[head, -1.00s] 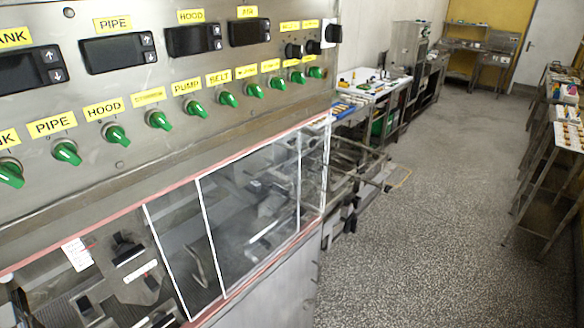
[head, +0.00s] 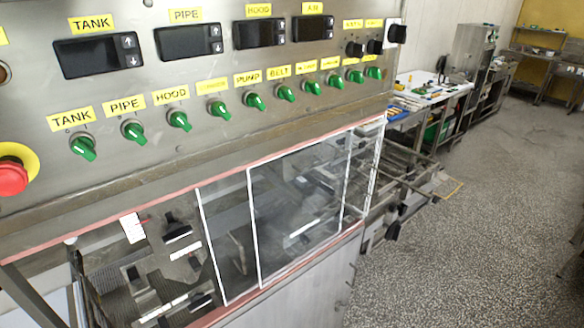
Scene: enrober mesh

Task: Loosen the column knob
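The enrober's control panel (head: 200,80) fills the upper left of the head view. Behind its clear hood (head: 300,205) I see dark mechanism parts, blurred by the plastic. I cannot tell which part is the column knob. A dark knob-like piece (head: 393,230) shows at the machine's right end, below the mesh frame. Several black knobs (head: 355,49) sit at the panel's upper right, with a larger one (head: 397,34) at its corner. Neither of my grippers is in view.
Green switches (head: 179,121) run along the panel, and a red emergency button (head: 12,177) is at the left. Rails (head: 425,175) jut out from the machine's right end. A white table (head: 430,90) stands beyond. The speckled floor (head: 480,230) at right is clear.

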